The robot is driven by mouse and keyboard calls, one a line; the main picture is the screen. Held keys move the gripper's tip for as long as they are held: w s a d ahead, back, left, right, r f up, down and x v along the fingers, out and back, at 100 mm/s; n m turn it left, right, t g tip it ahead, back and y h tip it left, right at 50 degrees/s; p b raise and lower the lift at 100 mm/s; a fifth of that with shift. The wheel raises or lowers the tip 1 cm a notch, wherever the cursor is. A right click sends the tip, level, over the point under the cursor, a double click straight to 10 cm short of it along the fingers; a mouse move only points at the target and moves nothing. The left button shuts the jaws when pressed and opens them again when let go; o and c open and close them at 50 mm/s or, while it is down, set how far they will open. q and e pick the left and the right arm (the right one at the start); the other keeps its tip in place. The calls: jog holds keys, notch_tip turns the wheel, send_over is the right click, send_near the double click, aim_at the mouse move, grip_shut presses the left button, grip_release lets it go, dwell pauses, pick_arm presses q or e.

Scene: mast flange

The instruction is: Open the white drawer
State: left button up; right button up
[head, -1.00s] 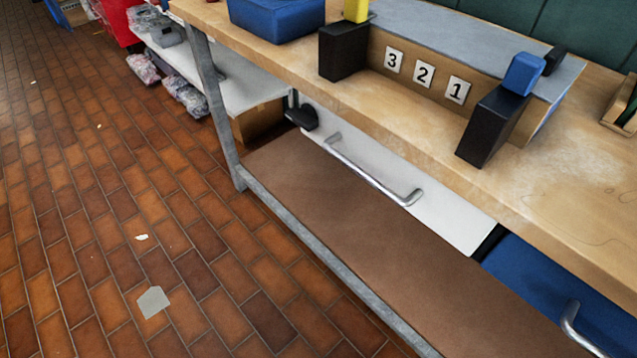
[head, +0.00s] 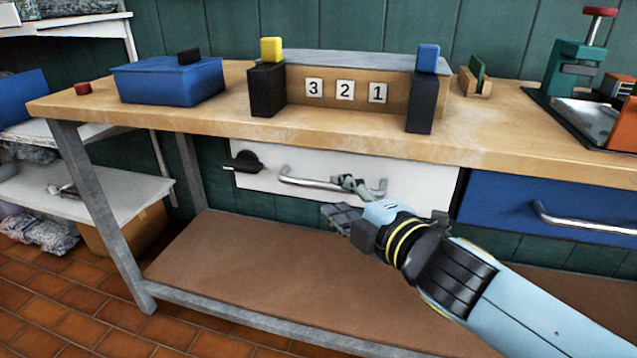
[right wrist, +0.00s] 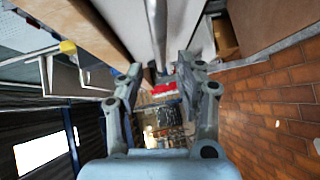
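The white drawer (head: 312,160) hangs under the workbench top and appears shut. Its silver bar handle (head: 308,183) runs across the front. My right gripper (head: 345,197) is at the right part of the handle, one finger overlapping the bar in the head view. In the right wrist view the gripper (right wrist: 160,70) is open, with the handle bar (right wrist: 157,30) running down into the gap between its fingers. I cannot tell whether either finger touches the bar. My left gripper is not in view.
A black piece (head: 246,162) sits at the drawer's left end. A blue drawer (head: 500,205) with its own handle is to the right. The bench top (head: 210,113) carries a blue box (head: 165,85) and a numbered wooden block stand. A brown lower shelf (head: 240,265) lies below.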

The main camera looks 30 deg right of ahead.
aim_at(327, 188)
jog(key=w, duration=0.3)
jog(key=w+f, duration=0.1)
jog(key=w, duration=0.1)
jog(key=shift+w+d+p, duration=0.2)
jog(key=shift+w+p, duration=0.1)
jog(key=shift+w, duration=0.05)
jog(key=shift+r, duration=0.1)
grip_shut()
